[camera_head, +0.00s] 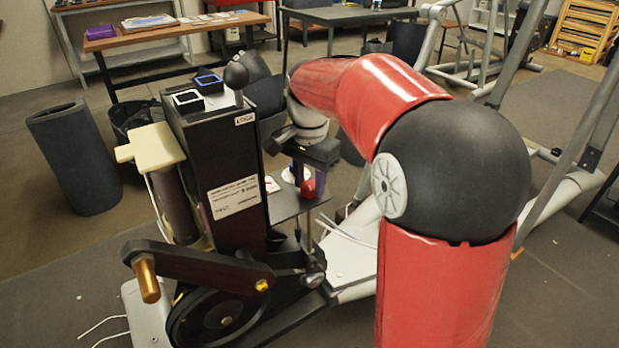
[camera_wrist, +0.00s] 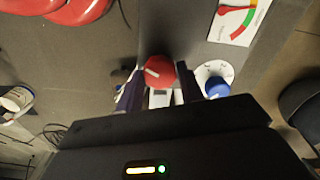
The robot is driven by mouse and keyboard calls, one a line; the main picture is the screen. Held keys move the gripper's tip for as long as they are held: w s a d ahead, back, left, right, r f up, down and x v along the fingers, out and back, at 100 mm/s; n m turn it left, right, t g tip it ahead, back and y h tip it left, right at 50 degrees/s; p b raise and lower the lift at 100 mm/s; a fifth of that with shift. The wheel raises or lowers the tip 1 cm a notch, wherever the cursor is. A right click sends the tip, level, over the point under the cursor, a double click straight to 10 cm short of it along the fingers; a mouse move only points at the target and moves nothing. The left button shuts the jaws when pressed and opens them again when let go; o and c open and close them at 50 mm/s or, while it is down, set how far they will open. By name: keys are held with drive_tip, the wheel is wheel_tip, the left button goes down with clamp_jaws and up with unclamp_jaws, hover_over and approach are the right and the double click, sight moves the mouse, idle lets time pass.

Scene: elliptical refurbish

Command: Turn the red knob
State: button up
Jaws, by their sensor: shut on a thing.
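The red knob (camera_head: 309,188) is a small round knob on the side plate of the black exercise machine (camera_head: 222,190). In the wrist view the red knob (camera_wrist: 159,71) has a pale mark on its face and sits between the two dark fingers. My gripper (camera_head: 308,177) reaches down to it from above in the head view. In the wrist view my gripper (camera_wrist: 158,88) is shut on the red knob, with one finger on each side. The finger contact is partly hidden by the dark gripper body.
A blue knob (camera_wrist: 217,87) on a white round dial sits just right of the right finger. A gauge card (camera_wrist: 238,20) lies beyond it. The machine's crank (camera_head: 180,266) and a grey bin (camera_head: 74,157) stand to the left.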

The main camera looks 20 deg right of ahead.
sight(309, 185)
drive_tip(key=o, duration=1)
wheel_tip(309, 185, up, 8)
drive_tip(key=shift+f+p, duration=0.1)
drive_tip(key=shift+p, duration=0.4)
